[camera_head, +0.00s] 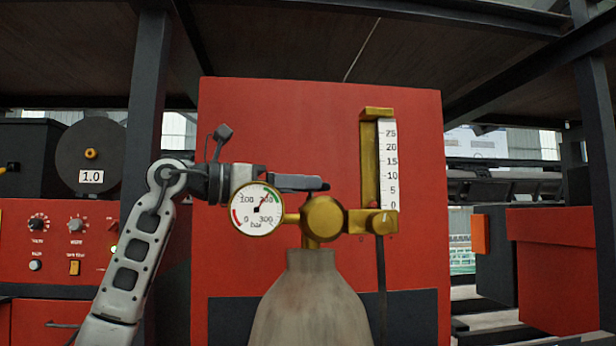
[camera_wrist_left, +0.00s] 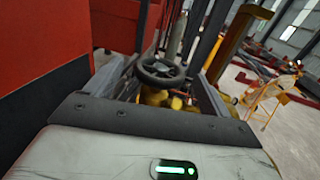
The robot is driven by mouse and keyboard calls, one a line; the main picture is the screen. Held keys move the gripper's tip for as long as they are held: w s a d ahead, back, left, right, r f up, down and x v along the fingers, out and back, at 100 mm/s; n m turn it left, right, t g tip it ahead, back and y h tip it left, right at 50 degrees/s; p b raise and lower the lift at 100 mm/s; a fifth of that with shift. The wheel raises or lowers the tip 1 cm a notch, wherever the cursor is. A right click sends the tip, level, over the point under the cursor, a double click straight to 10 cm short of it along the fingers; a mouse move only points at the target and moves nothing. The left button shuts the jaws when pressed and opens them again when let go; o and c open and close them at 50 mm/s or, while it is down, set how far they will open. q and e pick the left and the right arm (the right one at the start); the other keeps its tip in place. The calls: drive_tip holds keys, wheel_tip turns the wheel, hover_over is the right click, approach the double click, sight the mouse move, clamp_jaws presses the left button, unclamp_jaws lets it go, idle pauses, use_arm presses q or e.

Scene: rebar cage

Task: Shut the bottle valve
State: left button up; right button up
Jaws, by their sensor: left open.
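The grey gas bottle (camera_head: 310,305) stands upright in front of a red cabinet, with a brass regulator (camera_head: 322,218) on its neck. A round pressure gauge (camera_head: 257,209) marked in bar is on its left and a flow scale (camera_head: 387,165) on its right. My left gripper (camera_head: 318,184) reaches in from the left, just above and behind the gauge. In the left wrist view the dark round valve handwheel (camera_wrist_left: 162,68) lies between its open fingers, with brass fittings below it. I cannot tell whether the fingers touch it. The handwheel is hidden in the head view. My right gripper is not in view.
The red cabinet (camera_head: 290,120) stands close behind the bottle. A red control panel (camera_head: 60,240) with knobs is at the left, beside a dark post (camera_head: 148,85). A red box (camera_head: 555,265) stands at the right. A yellow stand (camera_wrist_left: 262,98) is on the floor in the wrist view.

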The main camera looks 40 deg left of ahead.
use_arm(q)
drive_tip(key=shift+x, duration=1.3)
drive_tip(key=c, duration=1)
drive_tip(key=shift+o, duration=0.2)
drive_tip(key=shift+a+m+g+h, duration=0.1)
drive_tip(key=shift+m+g+h, duration=2.25)
drive_tip(key=shift+h, duration=0.55)
drive_tip(key=o, duration=1)
drive_tip(key=shift+c, duration=0.2)
drive_tip(key=shift+a, duration=0.1)
drive_tip(key=v, duration=1.5)
drive_tip(key=shift+s+a, duration=0.25)
drive_tip(key=shift+s, duration=0.05)
